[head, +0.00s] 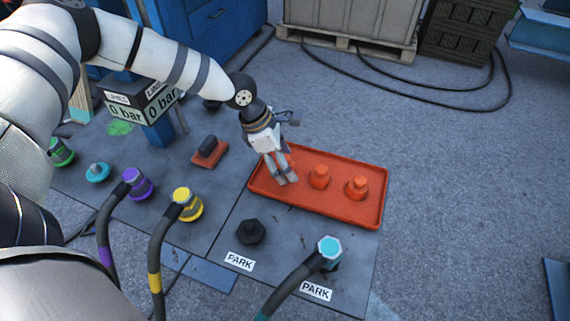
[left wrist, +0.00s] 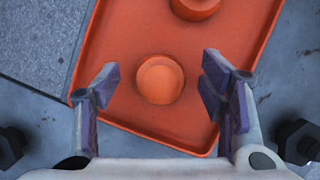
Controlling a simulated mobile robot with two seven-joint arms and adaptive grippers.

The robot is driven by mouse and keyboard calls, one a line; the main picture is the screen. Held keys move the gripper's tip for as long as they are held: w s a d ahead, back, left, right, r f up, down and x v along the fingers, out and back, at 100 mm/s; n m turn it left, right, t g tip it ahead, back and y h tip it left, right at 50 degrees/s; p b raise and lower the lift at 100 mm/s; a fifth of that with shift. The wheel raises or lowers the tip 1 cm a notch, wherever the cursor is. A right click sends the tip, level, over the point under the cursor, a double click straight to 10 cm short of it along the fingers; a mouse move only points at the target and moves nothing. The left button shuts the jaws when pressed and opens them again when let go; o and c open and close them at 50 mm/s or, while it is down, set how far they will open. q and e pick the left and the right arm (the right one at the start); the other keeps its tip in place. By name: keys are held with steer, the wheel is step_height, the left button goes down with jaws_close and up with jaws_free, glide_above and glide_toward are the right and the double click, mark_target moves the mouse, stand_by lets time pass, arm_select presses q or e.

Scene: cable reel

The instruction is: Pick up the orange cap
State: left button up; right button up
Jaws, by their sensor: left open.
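Orange caps stand in an orange tray (head: 345,213). In the head view one is in the middle (head: 319,177), one on the right (head: 357,188), and one on the left is mostly hidden behind my gripper. My left gripper (head: 288,182) is open, pointing down over the left end of the tray. In the left wrist view a round orange cap (left wrist: 160,80) lies between the two fingers and slightly ahead of them, with no visible contact. A second cap (left wrist: 195,8) is cut by the top edge, and the tray (left wrist: 135,25) shows too. My right gripper is not in view.
A dark plate carries a black hex fitting (head: 250,232), a cyan-ended connector with hose (head: 329,248) and PARK labels. Yellow (head: 187,204) and purple (head: 138,184) connectors with hoses stand left. A pressure display (head: 143,103) stands near the arm. Floor right of the tray is clear.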

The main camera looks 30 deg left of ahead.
arm_select(q)
steer(key=c, duration=1.3)
